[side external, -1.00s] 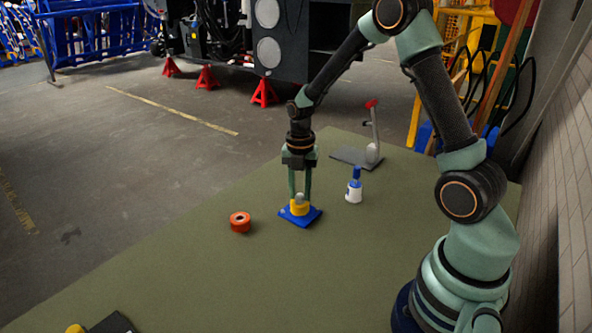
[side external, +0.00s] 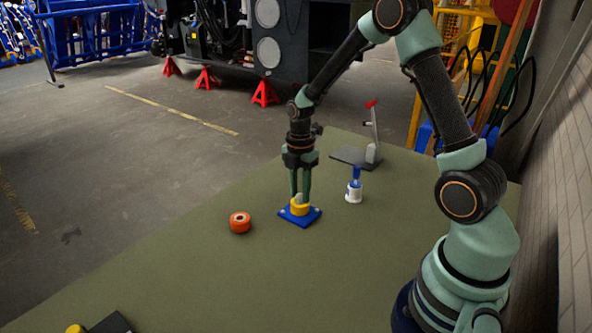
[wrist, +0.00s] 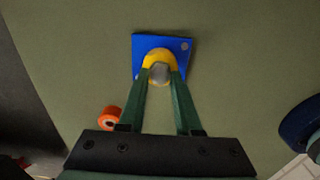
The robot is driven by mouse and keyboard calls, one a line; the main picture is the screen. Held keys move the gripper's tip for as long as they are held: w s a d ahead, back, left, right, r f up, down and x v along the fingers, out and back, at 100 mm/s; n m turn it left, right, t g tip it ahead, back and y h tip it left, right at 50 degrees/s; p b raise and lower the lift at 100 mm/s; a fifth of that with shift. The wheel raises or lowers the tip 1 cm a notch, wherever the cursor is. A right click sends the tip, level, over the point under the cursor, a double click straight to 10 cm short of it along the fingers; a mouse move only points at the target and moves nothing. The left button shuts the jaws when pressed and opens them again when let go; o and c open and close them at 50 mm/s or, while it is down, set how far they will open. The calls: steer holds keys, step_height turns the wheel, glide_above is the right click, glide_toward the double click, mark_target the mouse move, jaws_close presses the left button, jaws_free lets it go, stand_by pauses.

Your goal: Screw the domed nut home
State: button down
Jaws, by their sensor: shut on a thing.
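The domed nut (wrist: 160,72) is a small silvery-grey dome on top of a yellow round boss (side external: 299,209), which stands on a blue square plate (side external: 313,217). The blue plate (wrist: 184,42) and yellow boss (wrist: 158,54) also show in the wrist view. My gripper (side external: 300,197) points straight down over the boss. Its two green fingers are shut on the domed nut, one on each side, as the wrist view of my gripper (wrist: 161,74) shows. The fingers hide part of the nut, and its thread cannot be seen.
An orange-red ring-shaped roll (side external: 240,222) lies left of the plate. A white and blue bottle (side external: 354,190) stands to the right. Behind it is a grey stand with a red-tipped lever (side external: 373,140). A dark object with a yellow part (side external: 108,324) lies at the front left. The green tabletop between is clear.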

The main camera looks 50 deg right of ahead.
steer(key=m, duration=0.5)
steer(key=shift+m, duration=0.3)
steer(key=m, duration=0.4)
steer(key=shift+m, duration=0.4)
steer(key=m, duration=0.5)
stand_by(0.3)
